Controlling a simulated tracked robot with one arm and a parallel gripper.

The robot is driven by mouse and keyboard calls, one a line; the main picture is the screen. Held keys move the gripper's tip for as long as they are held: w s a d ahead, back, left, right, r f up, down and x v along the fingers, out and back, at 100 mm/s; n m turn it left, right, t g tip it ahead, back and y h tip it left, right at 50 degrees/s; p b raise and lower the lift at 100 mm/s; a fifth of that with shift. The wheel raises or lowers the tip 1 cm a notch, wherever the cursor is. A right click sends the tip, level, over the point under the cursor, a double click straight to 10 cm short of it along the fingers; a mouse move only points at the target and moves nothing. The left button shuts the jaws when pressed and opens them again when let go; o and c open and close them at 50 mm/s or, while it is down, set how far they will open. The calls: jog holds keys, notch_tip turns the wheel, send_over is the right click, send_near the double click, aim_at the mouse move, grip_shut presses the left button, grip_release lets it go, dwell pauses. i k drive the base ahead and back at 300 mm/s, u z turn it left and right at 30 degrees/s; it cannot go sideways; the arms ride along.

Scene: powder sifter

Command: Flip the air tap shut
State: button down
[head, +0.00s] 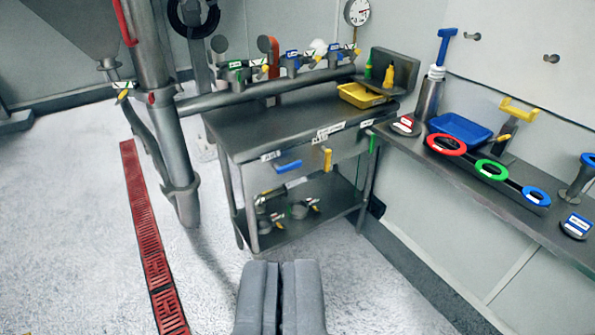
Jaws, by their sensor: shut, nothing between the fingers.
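Two lever handles sit on the front of the steel bench (240,145). The blue lever (287,166) lies nearly level. The yellow lever (327,158) points upright, to its right. Small white labels sit above them, but their print is too small to read, so I cannot tell which lever is the air tap. My gripper (280,264) is at the bottom centre, shut and empty. It appears below and in front of the bench, apart from both levers.
Pipework with several tagged valves (291,62) runs above the bench. A yellow tray (362,95) is on top. A steel column (165,110) and red floor grate (150,235) are left. A wall shelf (460,175) with coloured rings is right. The floor before the bench is clear.

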aim_at(280, 170)
jog(key=u, duration=0.2)
jog(key=i, duration=1.65)
jog(key=z, duration=0.4)
